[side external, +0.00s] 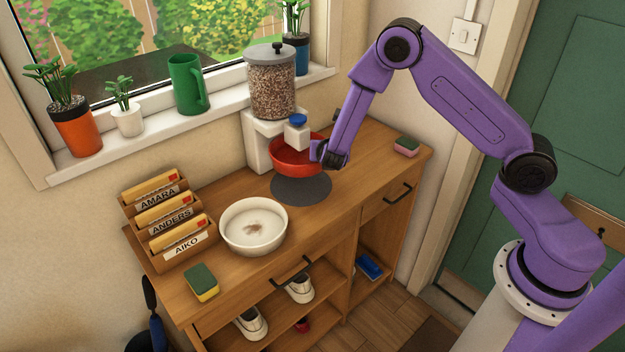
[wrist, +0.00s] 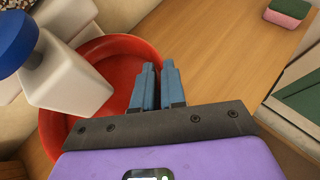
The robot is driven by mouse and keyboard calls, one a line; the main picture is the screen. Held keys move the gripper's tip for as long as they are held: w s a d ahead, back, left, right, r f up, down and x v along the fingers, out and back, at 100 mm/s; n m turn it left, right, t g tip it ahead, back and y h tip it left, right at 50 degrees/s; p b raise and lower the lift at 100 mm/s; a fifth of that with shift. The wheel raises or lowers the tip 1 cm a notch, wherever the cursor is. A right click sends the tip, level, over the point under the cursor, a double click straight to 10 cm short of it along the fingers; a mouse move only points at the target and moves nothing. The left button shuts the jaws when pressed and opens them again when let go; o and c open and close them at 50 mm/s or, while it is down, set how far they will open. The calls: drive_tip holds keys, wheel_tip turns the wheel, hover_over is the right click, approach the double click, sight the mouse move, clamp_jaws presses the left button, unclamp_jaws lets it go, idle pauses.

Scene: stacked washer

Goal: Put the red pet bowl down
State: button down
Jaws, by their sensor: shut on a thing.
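The red pet bowl (side external: 291,157) is under the spout of the food dispenser (side external: 272,90), above the round grey mat (side external: 301,189). It looks slightly raised over the mat. My gripper (side external: 322,152) is at the bowl's right side, shut on its rim. In the wrist view the red bowl (wrist: 104,52) is on the left, with the blue fingers (wrist: 157,85) close together at its right edge. The fingertips hide part of the rim. The bowl's inside is partly hidden by the white spout (wrist: 68,75).
A white bowl (side external: 253,228) stands left of the mat on the wooden cabinet top. A green-yellow sponge (side external: 202,282) lies at the front left, and a pink-green sponge (side external: 406,146) at the right. A letter rack (side external: 168,218) stands at the left. The top right of the mat is clear.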

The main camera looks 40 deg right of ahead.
drive_tip(key=shift+f, duration=4.35)
drive_tip(key=shift+f, duration=0.1)
drive_tip(key=c, duration=1.2)
unclamp_jaws()
drive_tip(key=s+a+r+m+g, duration=0.2)
drive_tip(key=s+a+r+m, duration=0.3)
drive_tip(key=s+r, duration=0.7)
drive_tip(key=s+a+r+m+g+y, duration=0.1)
drive_tip(key=s+r+m+g+y, duration=0.1)
drive_tip(key=s, duration=0.7)
drive_tip(key=s+a+r+m+g+y, duration=0.1)
drive_tip(key=s+r+m+g+y, duration=0.1)
drive_tip(key=s, duration=0.7)
drive_tip(key=s+a+r+m+g+y, duration=0.1)
drive_tip(key=s+r+m+g+y, duration=0.2)
drive_tip(key=s+r, duration=0.4)
drive_tip(key=s+m+y, duration=0.1)
drive_tip(key=s+m, duration=0.1)
drive_tip(key=s, duration=0.1)
drive_tip(key=shift+a+m, duration=0.35)
drive_tip(key=shift+m, duration=0.05)
